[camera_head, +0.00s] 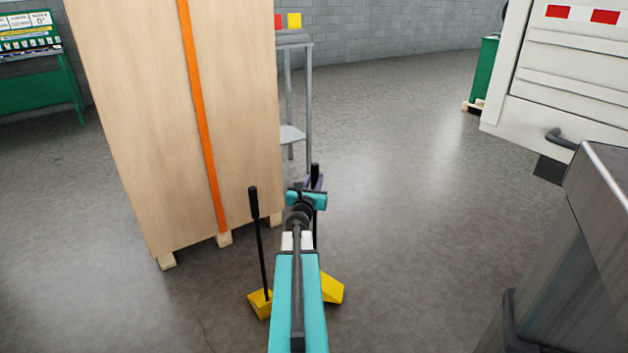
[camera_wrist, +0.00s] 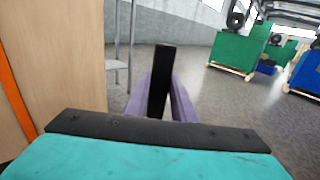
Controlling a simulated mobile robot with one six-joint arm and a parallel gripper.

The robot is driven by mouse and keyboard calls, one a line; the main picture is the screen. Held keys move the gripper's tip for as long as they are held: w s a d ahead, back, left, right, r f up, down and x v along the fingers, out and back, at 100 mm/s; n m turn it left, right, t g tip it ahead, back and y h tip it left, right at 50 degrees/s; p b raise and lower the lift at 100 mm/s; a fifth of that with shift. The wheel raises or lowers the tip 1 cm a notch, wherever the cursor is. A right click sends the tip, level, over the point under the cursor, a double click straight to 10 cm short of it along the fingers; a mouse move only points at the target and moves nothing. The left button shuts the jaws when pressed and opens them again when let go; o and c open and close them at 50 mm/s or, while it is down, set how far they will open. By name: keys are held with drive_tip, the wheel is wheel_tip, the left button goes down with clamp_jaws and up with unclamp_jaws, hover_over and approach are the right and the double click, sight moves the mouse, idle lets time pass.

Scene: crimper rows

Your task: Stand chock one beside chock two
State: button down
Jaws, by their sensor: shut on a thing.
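Two yellow wheel chocks with upright black handles are low in the head view. The left chock (camera_head: 260,303) stands on the floor by the wooden crate, its handle leaning slightly left. The right chock (camera_head: 333,288) is partly hidden behind my arm. My gripper (camera_head: 315,182) is shut on the right chock's black handle, near its top. In the wrist view the handle (camera_wrist: 162,80) sits between my purple fingers. I see no markings telling chock one from chock two. I cannot tell whether the held chock touches the floor.
The tall wooden crate (camera_head: 135,110) with an orange strap stands just behind and left of the chocks. A grey metal stand (camera_head: 308,100) is behind it. A metal cabinet (camera_head: 575,250) is at the right. The floor right of the chocks is clear.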

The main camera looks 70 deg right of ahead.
wheel_tip(320, 180, down, 2)
drive_tip(key=shift+f+b, duration=0.1)
drive_tip(key=shift+b, duration=0.45)
drive_tip(key=shift+w+a+f, duration=0.1)
drive_tip(key=shift+w, duration=0.05)
drive_tip(key=c, duration=1.5)
unclamp_jaws()
drive_tip(key=shift+f, duration=0.2)
drive_tip(key=p+v, duration=0.2)
drive_tip(key=v, duration=0.6)
drive_tip(key=shift+a+r, duration=0.1)
drive_tip(key=shift+a, duration=0.3)
drive_tip(key=p+v, duration=0.2)
drive_tip(key=p, duration=0.5)
drive_tip(key=shift+s, duration=0.25)
